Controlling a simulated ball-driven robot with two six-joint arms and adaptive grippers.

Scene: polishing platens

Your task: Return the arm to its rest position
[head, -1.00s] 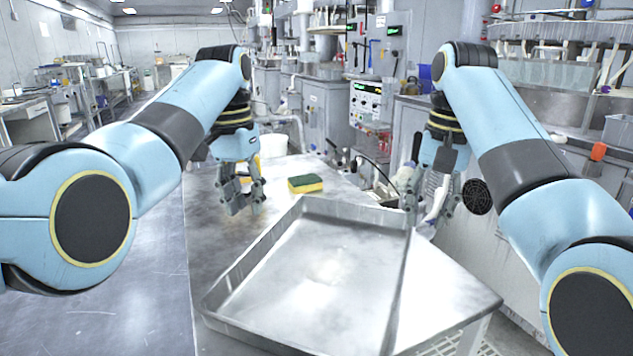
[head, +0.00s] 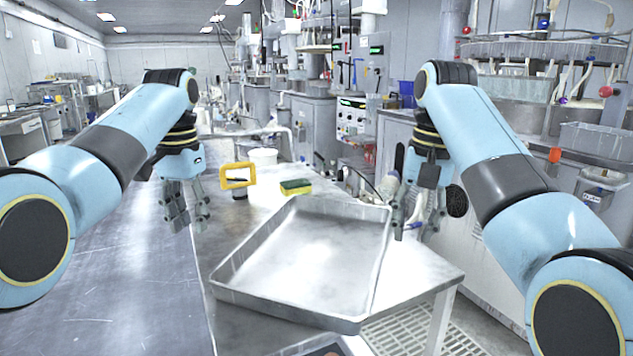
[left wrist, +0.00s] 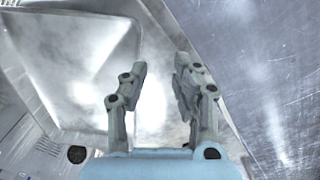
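My left gripper (head: 188,218) hangs fingers-down at the left edge of the steel table, left of the metal tray. It is open and empty; the left wrist view shows its two fingers apart (left wrist: 160,78) with nothing between them.
The empty metal tray (head: 240,248) lies on the steel table (head: 215,225). Behind it are a yellow-and-green sponge (head: 296,187), a yellow-framed tool (head: 238,168) and a white tub (head: 263,156). Machines stand behind and to the right. A long grey surface (head: 120,270) at left is clear.

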